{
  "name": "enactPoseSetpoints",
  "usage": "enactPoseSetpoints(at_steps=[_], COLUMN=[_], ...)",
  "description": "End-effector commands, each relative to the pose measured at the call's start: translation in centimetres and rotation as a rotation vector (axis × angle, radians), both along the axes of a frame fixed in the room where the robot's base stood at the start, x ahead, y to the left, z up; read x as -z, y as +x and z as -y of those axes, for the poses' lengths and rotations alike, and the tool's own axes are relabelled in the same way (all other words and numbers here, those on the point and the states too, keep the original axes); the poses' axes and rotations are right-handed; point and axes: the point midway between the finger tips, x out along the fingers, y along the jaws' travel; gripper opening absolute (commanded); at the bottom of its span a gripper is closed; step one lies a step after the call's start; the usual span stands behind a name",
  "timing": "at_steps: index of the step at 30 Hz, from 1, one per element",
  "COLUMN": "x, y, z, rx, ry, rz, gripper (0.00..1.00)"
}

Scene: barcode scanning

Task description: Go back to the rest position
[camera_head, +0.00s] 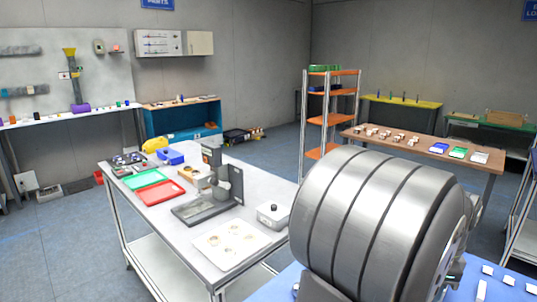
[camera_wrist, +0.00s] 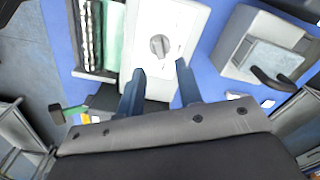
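My gripper (camera_wrist: 160,67) shows in the wrist view with its two blue-grey fingers well apart and nothing held between them. It points toward a blue work surface (camera_wrist: 203,70). A white device (camera_wrist: 178,28) with a round grey knob lies beyond the fingertips. I cannot tell how far the fingertips are above it. In the head view a large grey link of my arm fills the lower right, and the gripper itself cannot be seen there.
In the wrist view, a grey-white machine (camera_wrist: 268,50) stands right of the fingers, with a green-and-white panel (camera_wrist: 112,37) to their left. The head view shows a metal table (camera_head: 151,224) with red (camera_head: 160,192) and green trays (camera_head: 146,179), and an orange shelf rack (camera_head: 317,121).

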Motion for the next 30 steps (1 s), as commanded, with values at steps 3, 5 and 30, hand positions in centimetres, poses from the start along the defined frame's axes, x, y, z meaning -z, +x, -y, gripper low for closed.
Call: enactPoseSetpoints(at_steps=[3,5,30], x=[-2.5,-3.7,-3.5], y=[0.0,0.0,-0.1], z=[0.1,0.0,-0.1], rx=[0.000,0.000,0.000], ry=[-0.003,-0.003,0.004], rz=[0.003,0.003,-0.003], gripper=[0.33,0.33,0.33])
